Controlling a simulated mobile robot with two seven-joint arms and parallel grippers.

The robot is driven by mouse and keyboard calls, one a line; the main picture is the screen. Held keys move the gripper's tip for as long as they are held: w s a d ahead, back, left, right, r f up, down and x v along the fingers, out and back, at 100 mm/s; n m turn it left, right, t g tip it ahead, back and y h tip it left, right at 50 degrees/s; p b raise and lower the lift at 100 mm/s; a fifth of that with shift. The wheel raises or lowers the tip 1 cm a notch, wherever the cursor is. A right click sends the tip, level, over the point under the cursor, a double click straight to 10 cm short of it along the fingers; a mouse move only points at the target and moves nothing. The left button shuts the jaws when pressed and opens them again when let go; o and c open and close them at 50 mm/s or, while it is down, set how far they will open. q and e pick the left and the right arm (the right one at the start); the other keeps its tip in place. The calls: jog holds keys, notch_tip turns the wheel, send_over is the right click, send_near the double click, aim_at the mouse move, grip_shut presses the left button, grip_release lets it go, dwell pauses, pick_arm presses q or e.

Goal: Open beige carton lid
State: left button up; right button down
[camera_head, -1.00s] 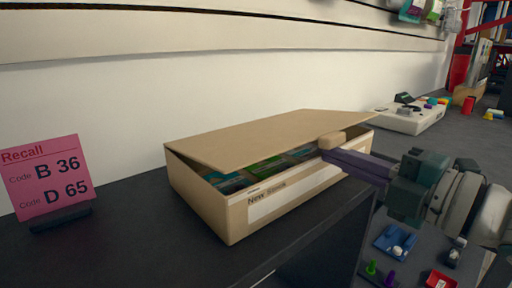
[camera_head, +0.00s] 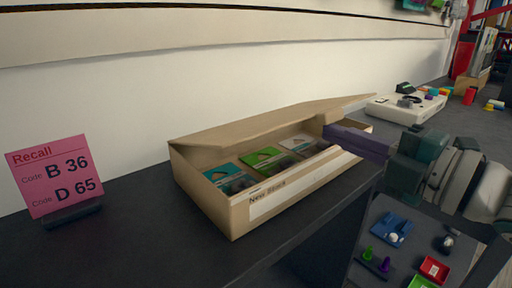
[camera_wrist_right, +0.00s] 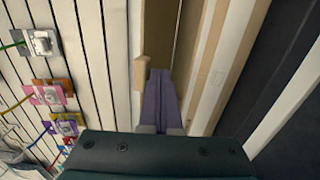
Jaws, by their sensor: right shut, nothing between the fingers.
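The beige carton (camera_head: 236,214) sits on the dark shelf, with a label reading "New Stock" on its front. Its lid (camera_head: 255,128) is tilted partly open, hinged at the back. Several packs with green, teal and pale tops (camera_head: 265,160) show inside. My right gripper (camera_head: 330,132) is shut and empty, its purple fingers at the carton's right end by the raised lid edge. In the right wrist view the shut fingers (camera_wrist_right: 160,75) point at the carton, beside a small beige tab (camera_wrist_right: 141,72). Whether they touch the lid is unclear. My left gripper is out of view.
A pink recall sign (camera_head: 54,176) stands on the dark shelf (camera_head: 130,240) at left. A white device (camera_head: 405,108) lies behind my right arm. Small coloured trays and parts (camera_head: 395,228) lie lower right. A slatted wall is behind.

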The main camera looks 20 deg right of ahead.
aim_at(336, 112)
jog(key=r+p, duration=0.3)
jog(key=w+r+p, duration=0.1)
jog(key=r, duration=0.1)
jog(key=shift+a, duration=0.2)
dwell(0.3)
jog(key=shift+w+a+r+p, duration=0.1)
jog(key=shift+w+r+p, duration=0.1)
jog(key=shift+r+p, duration=0.15)
jog(key=shift+w+a+r+p, duration=0.3)
jog(key=shift+w+r+p, duration=0.15)
jog(key=shift+w+r, duration=0.25)
jog(key=shift+w+a+r+p, duration=0.25)
jog(key=shift+w+r+p, duration=0.2)
jog(key=shift+w+r, duration=0.2)
jog(key=shift+r+b+x, duration=0.15)
jog(key=shift+r+x, duration=0.05)
jog(key=shift+x, duration=0.65)
jog(key=shift+r+b+x, duration=0.15)
jog(key=shift+x, duration=0.7)
jog(key=shift+r+b+x, duration=0.15)
jog(key=shift+r+x, duration=0.05)
jog(key=shift+x, duration=0.65)
